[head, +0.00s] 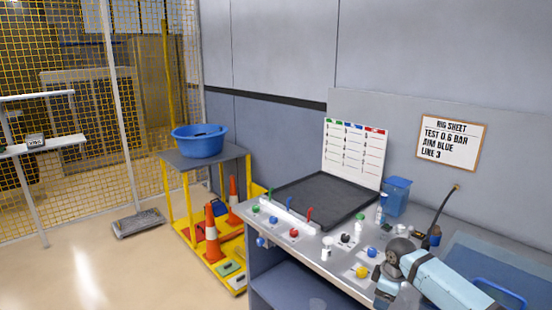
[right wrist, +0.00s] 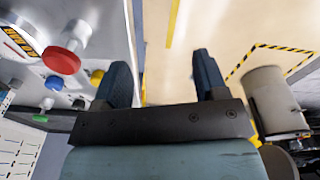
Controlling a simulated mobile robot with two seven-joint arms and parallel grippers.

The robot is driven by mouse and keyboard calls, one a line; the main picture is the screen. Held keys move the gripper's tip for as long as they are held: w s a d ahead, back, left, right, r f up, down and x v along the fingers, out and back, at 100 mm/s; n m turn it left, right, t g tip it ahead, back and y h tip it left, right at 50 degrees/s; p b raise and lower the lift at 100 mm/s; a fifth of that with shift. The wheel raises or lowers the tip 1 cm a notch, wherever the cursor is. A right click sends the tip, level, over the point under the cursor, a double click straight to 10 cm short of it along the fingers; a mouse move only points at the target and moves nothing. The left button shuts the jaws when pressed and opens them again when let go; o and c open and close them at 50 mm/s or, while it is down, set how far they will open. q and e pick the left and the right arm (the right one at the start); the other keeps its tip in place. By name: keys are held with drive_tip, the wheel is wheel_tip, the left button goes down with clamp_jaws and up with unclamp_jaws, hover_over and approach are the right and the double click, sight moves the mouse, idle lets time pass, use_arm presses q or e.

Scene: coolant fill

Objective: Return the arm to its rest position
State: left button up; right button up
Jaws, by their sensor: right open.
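My right arm (head: 445,283) comes in at the lower right of the head view, over the front right part of the workbench. Its gripper cannot be made out clearly there. In the right wrist view my right gripper (right wrist: 161,80) has its two dark fingers spread wide apart, with nothing between them. My left gripper shows in neither view.
The workbench carries a black tray (head: 292,208), a blue bin (head: 396,195), and several valves, including a yellow knob (head: 362,272). A blue basin (head: 199,140) stands on a yellow-legged stand, with orange cones (head: 213,236) near it.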

drive_tip(key=s+a+f+m+t+y+p, duration=0.1)
drive_tip(key=s+a+f+m+t+y, duration=0.25)
drive_tip(key=s+a+f, duration=1.1)
drive_tip(key=s+d+r+m+t, duration=0.1)
drive_tip(key=s+t, duration=0.1)
drive_tip(key=s, duration=0.5)
drive_tip(key=s+d+r+m+t+p, duration=0.1)
drive_tip(key=s+d+r+m+t, duration=0.1)
drive_tip(key=s, duration=0.6)
drive_tip(key=s+d+r+m+t+p, duration=0.1)
drive_tip(key=s+m+t, duration=0.1)
drive_tip(key=s, duration=0.5)
drive_tip(key=shift+s+d+r+h, duration=0.2)
drive_tip(key=shift+s+r+h, duration=0.15)
drive_tip(key=shift+h, duration=0.1)
drive_tip(key=shift+t, duration=0.25)
